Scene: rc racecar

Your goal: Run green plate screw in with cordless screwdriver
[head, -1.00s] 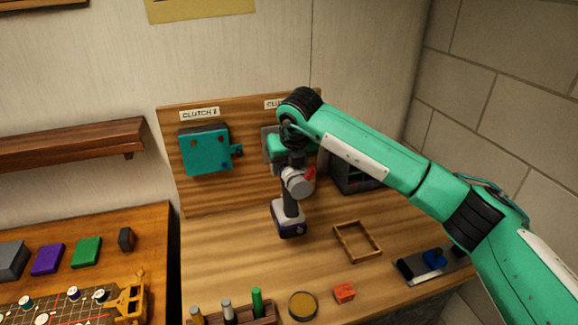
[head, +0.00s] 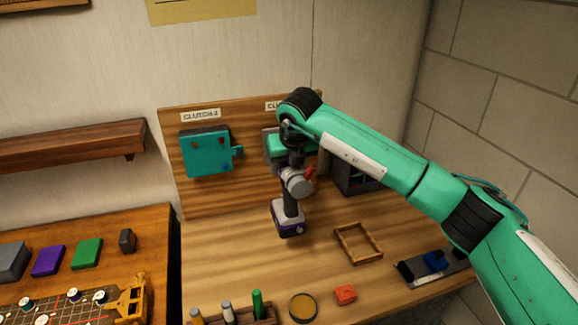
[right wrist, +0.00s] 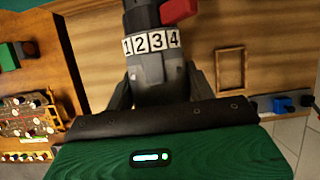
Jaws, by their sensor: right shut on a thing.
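My right gripper (right wrist: 160,92) is shut on the cordless screwdriver (right wrist: 150,75), whose grey body carries a white collar marked 1 2 3 4 and a red part. In the head view the screwdriver (head: 290,203) hangs upright in front of the board, its purple and white base low over or on the bench; I cannot tell if it touches. A teal-green plate (head: 205,152) with several small screw spots is mounted on the board under a clutch label. My arm hides most of a second, grey-edged panel to its right. The screwdriver's tip is hidden. My left gripper is out of view.
A side table with coloured blocks stands left.

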